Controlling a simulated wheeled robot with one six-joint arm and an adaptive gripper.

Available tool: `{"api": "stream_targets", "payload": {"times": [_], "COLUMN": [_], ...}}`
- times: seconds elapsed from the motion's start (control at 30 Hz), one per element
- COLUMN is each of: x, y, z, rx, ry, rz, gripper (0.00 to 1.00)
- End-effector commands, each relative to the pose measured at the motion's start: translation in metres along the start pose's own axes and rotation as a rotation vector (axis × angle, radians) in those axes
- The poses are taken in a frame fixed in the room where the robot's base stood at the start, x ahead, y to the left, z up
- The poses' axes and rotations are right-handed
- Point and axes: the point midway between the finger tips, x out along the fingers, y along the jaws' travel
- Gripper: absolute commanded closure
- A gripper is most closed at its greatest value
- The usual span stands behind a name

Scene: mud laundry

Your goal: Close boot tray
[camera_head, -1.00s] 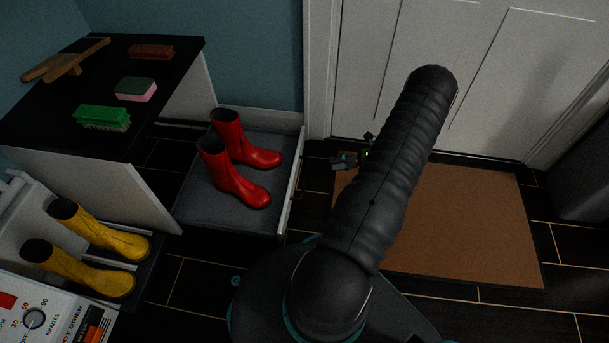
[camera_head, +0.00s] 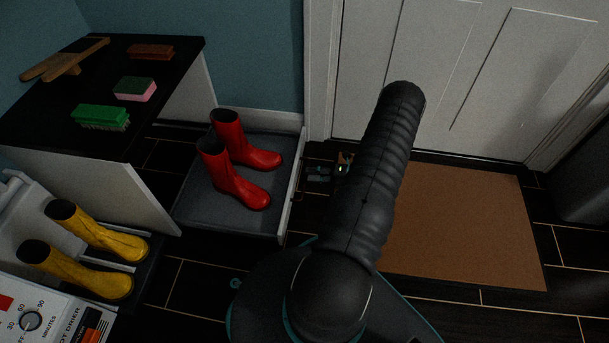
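The boot tray (camera_head: 240,218) is a grey drawer-like tray with a pale front, pulled out from under the black-topped bench. A pair of red boots (camera_head: 236,175) stands upright in it. My gripper (camera_head: 314,174) is low, just to the right of the tray's front panel (camera_head: 292,185). A small gap or contact between them cannot be told apart. My black arm (camera_head: 375,175) hides part of the gripper. The fingers are small and dark, so their opening cannot be made out.
The bench (camera_head: 60,125) carries a green brush (camera_head: 102,116), a sponge (camera_head: 135,89), a brown brush (camera_head: 151,52) and a wooden item (camera_head: 64,60). Yellow boots (camera_head: 85,262) are on the boot dryer (camera_head: 52,318) at lower left. A brown mat (camera_head: 465,230) lies before the white door (camera_head: 465,75).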

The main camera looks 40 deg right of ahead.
Motion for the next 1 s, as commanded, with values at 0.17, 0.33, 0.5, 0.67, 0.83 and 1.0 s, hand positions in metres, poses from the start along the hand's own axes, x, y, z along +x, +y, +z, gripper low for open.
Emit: {"api": "stream_targets", "payload": {"times": [0.17, 0.33, 0.5, 0.67, 0.83, 1.0], "x": [0.020, 0.027, 0.027, 0.027, 0.026, 0.032], "y": [0.000, 0.000, 0.000, 0.000, 0.001, 0.002], "z": [0.000, 0.000, 0.000, 0.001, 0.001, -0.003], "rx": [0.001, 0.000, 0.000, 0.000, -0.001, -0.003], "ry": [0.000, -0.001, -0.002, -0.003, -0.003, 0.007], "rz": [0.000, 0.000, 0.000, 0.001, 0.001, 0.002], "gripper": [0.63, 0.63, 0.63, 0.81, 1.00, 1.00]}}
